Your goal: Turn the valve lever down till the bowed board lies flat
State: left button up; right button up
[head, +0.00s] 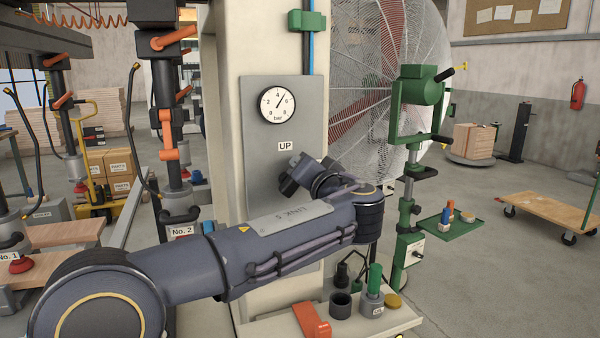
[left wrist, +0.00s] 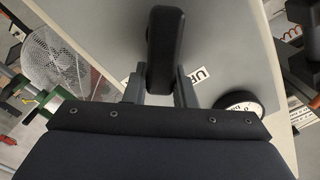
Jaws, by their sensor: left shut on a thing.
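My left gripper (head: 298,176) is at the grey panel (head: 255,170) on the cream column, just below the UP label (head: 285,146). In the left wrist view its two fingers (left wrist: 160,88) are shut around the black lever handle (left wrist: 165,45). In the head view the gripper and my forearm hide most of the lever. A round bar gauge (head: 277,105) above has its needle between 4 and 6. Pale wooden boards (head: 78,232) lie at the left beside the No. 1 and No. 2 signs; my arm partly covers that area, and I cannot tell which is bowed. My right gripper is not in view.
Black clamp cylinders with orange levers (head: 170,150) stand left of the column. A bench shelf (head: 385,320) below holds an orange block (head: 311,320) and small pots. A green stand (head: 410,170) and caged fan (head: 370,80) are at right.

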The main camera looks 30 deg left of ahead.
pick_arm(q)
jog(key=m, duration=0.1)
jog(key=f+m, duration=0.1)
jog(key=m, duration=0.2)
jog(key=shift+w+d+f+m, duration=0.15)
jog(key=shift+w+d+m, duration=0.2)
jog(key=shift+w+m, duration=0.05)
jog(key=shift+w+d+f+m, duration=0.1)
jog(key=shift+f+m, duration=0.35)
jog(key=shift+m, duration=0.8)
jog(key=shift+f+m, duration=0.4)
jog(key=shift+m, duration=0.85)
jog(key=o, duration=1)
jog(key=shift+d, duration=0.1)
jog(key=v, duration=0.7)
jog(key=shift+s+d, duration=0.25)
jog(key=shift+a, duration=0.1)
